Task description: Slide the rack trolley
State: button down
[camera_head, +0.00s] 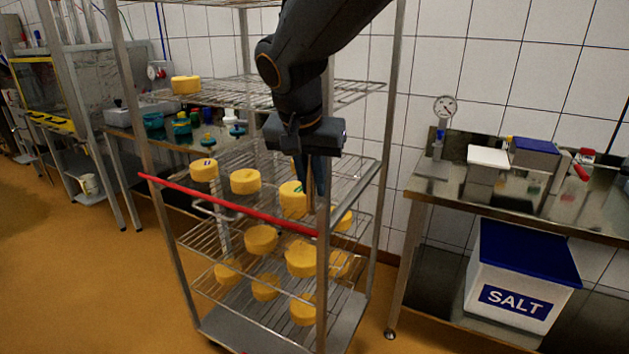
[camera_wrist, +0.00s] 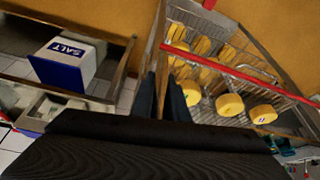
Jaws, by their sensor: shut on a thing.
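The rack trolley (camera_head: 322,285) is a tall metal frame with wire shelves, standing upright on the floor. Yellow cheeses (camera_head: 245,181) sit on several of its shelves, and one (camera_head: 186,85) is on the top shelf. A red bar (camera_head: 230,206) crosses its front. My gripper (camera_head: 313,195) points down at the trolley's front right upright and is shut on it, above where the red bar meets it. In the wrist view the upright (camera_wrist: 159,45) runs between my fingers (camera_wrist: 164,95). My arm hides part of the upper shelf and upright.
A steel table (camera_head: 530,201) with a gauge and boxes stands right of the trolley, a SALT bin (camera_head: 518,285) beneath it. Another bench (camera_head: 150,133) with jars stands behind on the left. Orange floor (camera_head: 80,270) is clear at front left.

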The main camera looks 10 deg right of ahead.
aim_at(309, 158)
jog(key=c, duration=1.7)
grip_release()
jog(key=b+v, duration=0.1)
jog(key=v, duration=0.6)
jog(key=shift+r, duration=0.1)
jog(key=shift+s+r, duration=0.15)
jog(key=shift+r, duration=0.15)
jog(key=shift+f, duration=0.1)
